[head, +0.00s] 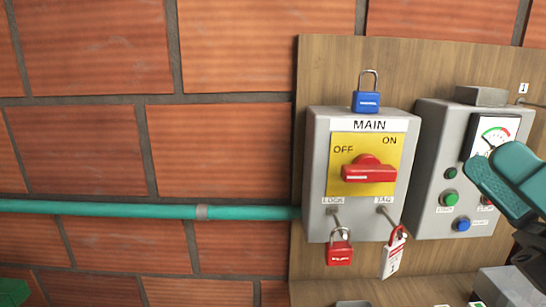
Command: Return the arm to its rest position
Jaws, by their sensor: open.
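My gripper (484,164), with teal fingers, is at the right edge of the head view, in front of the grey control box (432,150). It looks empty, its fingers are apart, and most of my arm is out of frame. It hides part of the box's right side. To its left is the grey MAIN switch box (318,165), with a red rotary handle (369,172) lying about horizontal on a yellow plate (345,139).
A blue padlock (367,101) stands on the MAIN box. A red padlock (340,252) and a red-and-white tag (394,254) hang below from hooks. Both boxes are on a wooden board (330,70). A teal pipe (120,209) runs along the brick wall.

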